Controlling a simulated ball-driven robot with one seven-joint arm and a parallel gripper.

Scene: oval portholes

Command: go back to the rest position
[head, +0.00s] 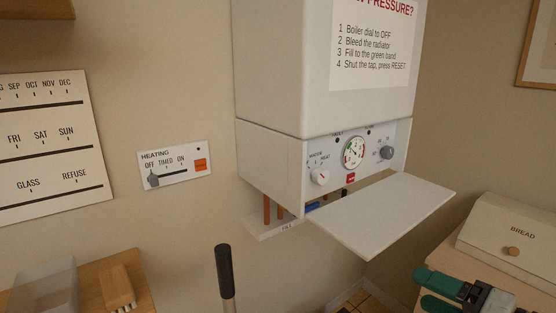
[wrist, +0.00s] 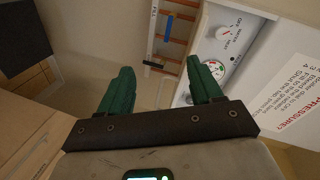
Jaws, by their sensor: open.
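My gripper (head: 446,289) is at the lower right of the head view, in front of the bread box. Its green fingers are apart with nothing between them. The fingers also show in the wrist view (wrist: 161,88), pointing towards the underside of the boiler. The white boiler (head: 272,165) hangs on the wall, with its front flap (head: 385,215) folded down. Its panel has a dial (head: 320,177), a round gauge (head: 353,152), a red button (head: 351,178) and a grey knob (head: 386,153). Copper pipes (head: 267,210) and a blue part (head: 313,207) show below it.
A heating switch plate (head: 180,166) is on the wall at left. A brush (head: 117,288) and a clear box (head: 45,288) sit on a wooden surface at lower left. A black-handled upright rod (head: 225,270) stands in front. A bread box (head: 512,230) is on the right counter.

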